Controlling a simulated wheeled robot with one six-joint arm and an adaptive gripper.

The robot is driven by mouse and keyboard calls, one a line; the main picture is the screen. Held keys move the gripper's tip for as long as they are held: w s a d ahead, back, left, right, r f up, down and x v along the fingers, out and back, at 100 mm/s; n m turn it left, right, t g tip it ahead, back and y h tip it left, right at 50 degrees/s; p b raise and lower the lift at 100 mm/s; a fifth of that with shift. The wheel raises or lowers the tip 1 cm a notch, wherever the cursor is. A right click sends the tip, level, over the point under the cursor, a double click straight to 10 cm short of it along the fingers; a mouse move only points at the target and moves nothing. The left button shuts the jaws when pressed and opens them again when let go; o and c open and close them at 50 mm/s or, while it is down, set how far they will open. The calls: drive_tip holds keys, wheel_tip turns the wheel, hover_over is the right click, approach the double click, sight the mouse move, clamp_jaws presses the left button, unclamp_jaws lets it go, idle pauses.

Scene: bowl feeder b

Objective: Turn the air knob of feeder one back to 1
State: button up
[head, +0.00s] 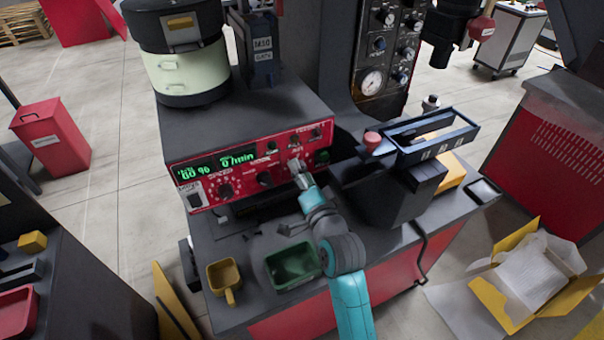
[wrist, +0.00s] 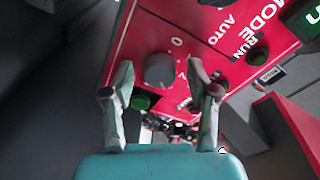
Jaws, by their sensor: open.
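The red control panel (head: 250,165) of the feeder has a green-lit display (head: 212,168) reading 0/min. My gripper (head: 299,172) is at the panel's right part and hides some of it. In the wrist view, my gripper (wrist: 160,68) is open, with one finger on each side of a round grey knob (wrist: 159,71). A white 0 is printed beside this knob; another mark near the right finger is not clear. Whether the fingers touch the knob, and the exact direction of its pointer, I cannot tell.
A green button (wrist: 141,101) sits close to the left finger. The feeder bowl (head: 190,75) stands above the panel. A green bin (head: 293,266) and a yellow scoop (head: 224,277) are on the bench below. A linear track (head: 437,140) is to the right.

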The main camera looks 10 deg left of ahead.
clamp_jaws()
idle(0.3)
drive_tip(key=shift+w+d+f+n+y, duration=0.1)
drive_tip(key=shift+n+y, duration=0.2)
drive_tip(key=shift+n, duration=2.8)
drive_tip(key=shift+d+f+n+y, duration=0.1)
drive_tip(key=shift+n+y, duration=0.2)
drive_tip(key=shift+n, duration=2.8)
drive_tip(key=shift+w+d+f+n+y, duration=0.1)
drive_tip(key=shift+n+y, duration=0.2)
drive_tip(key=shift+n, duration=2.8)
